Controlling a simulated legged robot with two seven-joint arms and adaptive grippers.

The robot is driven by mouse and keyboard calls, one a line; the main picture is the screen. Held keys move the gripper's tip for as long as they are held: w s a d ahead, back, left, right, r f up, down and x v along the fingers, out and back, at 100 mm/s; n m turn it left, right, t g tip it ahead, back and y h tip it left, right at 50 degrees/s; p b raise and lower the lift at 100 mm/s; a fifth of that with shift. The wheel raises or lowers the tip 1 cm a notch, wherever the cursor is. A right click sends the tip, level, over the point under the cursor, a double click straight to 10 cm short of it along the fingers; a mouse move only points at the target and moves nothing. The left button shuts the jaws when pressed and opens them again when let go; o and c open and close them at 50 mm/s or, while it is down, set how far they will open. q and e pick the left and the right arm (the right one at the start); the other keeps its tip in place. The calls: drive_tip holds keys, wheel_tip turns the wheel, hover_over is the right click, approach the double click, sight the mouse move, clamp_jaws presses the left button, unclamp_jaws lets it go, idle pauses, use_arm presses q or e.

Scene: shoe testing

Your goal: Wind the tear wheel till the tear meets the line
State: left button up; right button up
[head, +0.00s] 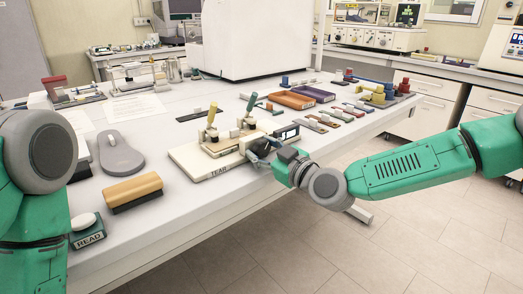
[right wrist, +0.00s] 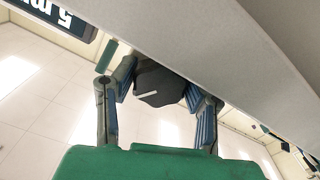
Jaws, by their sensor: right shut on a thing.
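The tear rig, a cream base (head: 191,163) labelled TEAR, stands near the table's front edge. My right gripper (head: 262,153) is at the rig's front right side. In the right wrist view its two blue-padded fingers (right wrist: 160,82) are shut around a dark wheel (right wrist: 152,76) with a white mark across its face. In the head view the gripper mostly hides the wheel. The tear and the line are too small to make out. My left gripper is out of view.
A green READ box (head: 89,237) with a white button, a brush (head: 133,190) and a grey mouse-shaped thing (head: 119,152) lie left of the rig. An orange tray (head: 291,101) and a purple tray (head: 314,92) stand behind. A small display (head: 285,132) sits beside the rig.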

drive_tip(key=shift+f, duration=0.1)
drive_tip(key=shift+s+m+b, duration=0.1)
drive_tip(key=shift+m+b, duration=0.25)
drive_tip(key=shift+m, duration=0.45)
drive_tip(key=shift+f+m+b, duration=0.2)
drive_tip(key=shift+m+b, duration=0.5)
drive_tip(key=shift+m, duration=1.9)
drive_tip(key=shift+s, duration=0.1)
drive_tip(key=o, duration=1.1)
drive_tip(key=shift+d, duration=0.1)
drive_tip(key=shift+c, duration=0.2)
drive_tip(key=shift+o, duration=0.5)
drive_tip(key=shift+d+r, duration=0.15)
drive_tip(key=shift+d, duration=0.05)
